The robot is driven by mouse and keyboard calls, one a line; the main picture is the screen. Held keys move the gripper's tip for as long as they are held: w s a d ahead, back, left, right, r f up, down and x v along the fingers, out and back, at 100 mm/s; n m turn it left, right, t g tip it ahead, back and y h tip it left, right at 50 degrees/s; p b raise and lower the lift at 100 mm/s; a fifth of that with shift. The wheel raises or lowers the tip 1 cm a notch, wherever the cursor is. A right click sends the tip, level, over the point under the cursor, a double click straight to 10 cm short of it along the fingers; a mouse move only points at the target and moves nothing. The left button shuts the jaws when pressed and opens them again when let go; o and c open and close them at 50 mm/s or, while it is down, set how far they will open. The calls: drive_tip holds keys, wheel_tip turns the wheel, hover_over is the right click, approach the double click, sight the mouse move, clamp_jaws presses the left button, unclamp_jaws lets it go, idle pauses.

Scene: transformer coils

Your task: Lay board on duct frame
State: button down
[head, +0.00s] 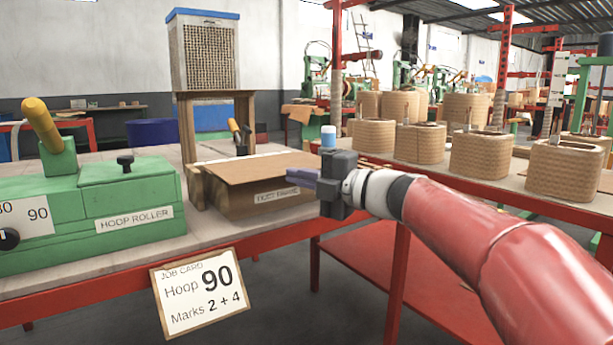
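A flat brown board (255,166) lies on top of the duct frame (235,201), a low brown box on the bench with a paper label on its front. The board covers the top, so the inside of the frame is hidden. My gripper (302,180) is at the right end of the frame, with its fingers pointing left, close to the label. It overlaps the right end of the board and frame in the picture. I cannot tell whether it touches them, and the gap between the fingers does not show.
A green hoop roller (125,205) with a yellow handle stands at left. Behind the frame is a wooden stand (215,115) bearing a mesh-sided box (205,50). Several wound coils (482,155) line the right-hand bench. A job card (203,293) hangs at the front edge.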

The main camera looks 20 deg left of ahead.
drive_tip(key=shift+w+a+f, duration=0.45)
drive_tip(key=shift+w+a, duration=0.05)
drive_tip(key=shift+a, duration=0.3)
drive_tip(key=shift+w+a+f, duration=0.4)
drive_tip(key=shift+w+a, duration=0.1)
drive_tip(key=shift+a, duration=0.3)
drive_tip(key=c, duration=2.1)
unclamp_jaws()
drive_tip(key=o, duration=0.5)
drive_tip(key=shift+d, duration=0.15)
drive_tip(key=shift+v, duration=3.8)
